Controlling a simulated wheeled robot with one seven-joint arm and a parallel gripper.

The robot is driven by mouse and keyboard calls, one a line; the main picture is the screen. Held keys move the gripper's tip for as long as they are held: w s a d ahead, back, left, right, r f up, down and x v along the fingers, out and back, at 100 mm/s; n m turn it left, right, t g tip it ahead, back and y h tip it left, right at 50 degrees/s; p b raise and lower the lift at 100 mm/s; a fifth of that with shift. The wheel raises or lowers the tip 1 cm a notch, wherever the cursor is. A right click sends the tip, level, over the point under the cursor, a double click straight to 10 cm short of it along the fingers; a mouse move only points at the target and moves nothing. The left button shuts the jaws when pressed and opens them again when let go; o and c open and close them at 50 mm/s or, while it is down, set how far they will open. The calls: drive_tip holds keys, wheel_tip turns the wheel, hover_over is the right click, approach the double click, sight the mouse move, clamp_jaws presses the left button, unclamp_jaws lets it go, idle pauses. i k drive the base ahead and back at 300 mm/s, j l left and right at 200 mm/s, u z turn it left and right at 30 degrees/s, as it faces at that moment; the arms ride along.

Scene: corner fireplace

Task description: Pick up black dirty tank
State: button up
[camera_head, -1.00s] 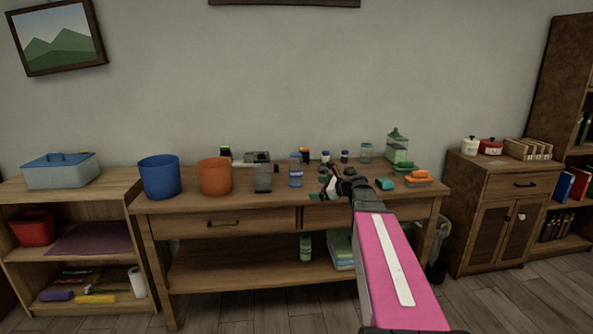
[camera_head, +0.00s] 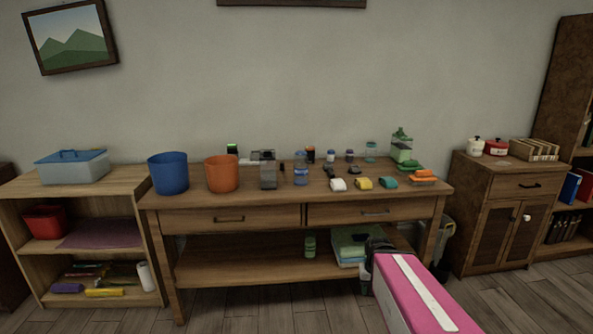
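A tall grey see-through tank with a dark top (camera_head: 268,171) stands upright on the wooden table, right of the orange bucket; it is the closest match to the black dirty tank. Its contents are too small to make out. My gripper (camera_head: 377,252) is low in front of the table, by the lower shelf's right end and well away from the tank. Only a dark part of it shows at the end of my pink arm. Its fingers cannot be made out.
A blue bucket (camera_head: 168,173) and an orange bucket (camera_head: 222,173) stand left of the tank. A blue-capped jar (camera_head: 301,170) is close on its right. The floor before the table is partly clear.

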sight(268, 158)
drive_tip(key=j+z, duration=0.7)
drive_tip(key=k+j+z, duration=0.15)
drive_tip(key=j+z, duration=0.25)
